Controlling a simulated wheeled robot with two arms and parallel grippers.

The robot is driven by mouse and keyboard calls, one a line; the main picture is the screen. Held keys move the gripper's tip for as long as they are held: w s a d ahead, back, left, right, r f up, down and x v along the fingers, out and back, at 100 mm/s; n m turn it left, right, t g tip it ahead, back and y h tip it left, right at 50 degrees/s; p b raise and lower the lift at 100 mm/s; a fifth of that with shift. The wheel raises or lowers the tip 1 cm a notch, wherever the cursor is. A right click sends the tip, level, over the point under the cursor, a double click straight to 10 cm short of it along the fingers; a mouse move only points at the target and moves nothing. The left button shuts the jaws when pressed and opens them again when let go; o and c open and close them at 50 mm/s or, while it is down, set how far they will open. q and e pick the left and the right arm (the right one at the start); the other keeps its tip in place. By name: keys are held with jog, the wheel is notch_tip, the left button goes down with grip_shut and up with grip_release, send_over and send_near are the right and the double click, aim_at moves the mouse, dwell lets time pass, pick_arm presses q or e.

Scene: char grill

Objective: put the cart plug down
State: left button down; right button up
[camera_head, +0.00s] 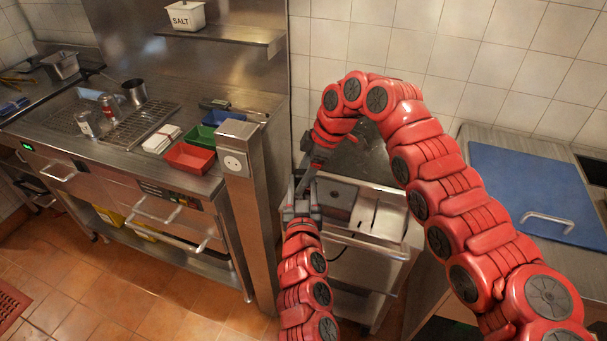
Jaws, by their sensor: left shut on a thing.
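My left gripper (301,196) is at the end of the red arm rising from the bottom middle. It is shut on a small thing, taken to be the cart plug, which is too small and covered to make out. My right gripper (309,176) comes down from the arched red arm, its dark fingers close above the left gripper. I cannot tell whether it is open or touching. Both are in front of the steel cart (378,262), at its left side. A dark cable (340,255) seems to hang against the cart front.
A steel post (252,230) with a white socket (235,163) stands left of the grippers. A blue board (530,190) lies on the right counter.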

jog(key=shift+s, duration=0.1)
grip_shut()
pick_arm(q)
jog(key=shift+c, duration=1.5)
grip_release()
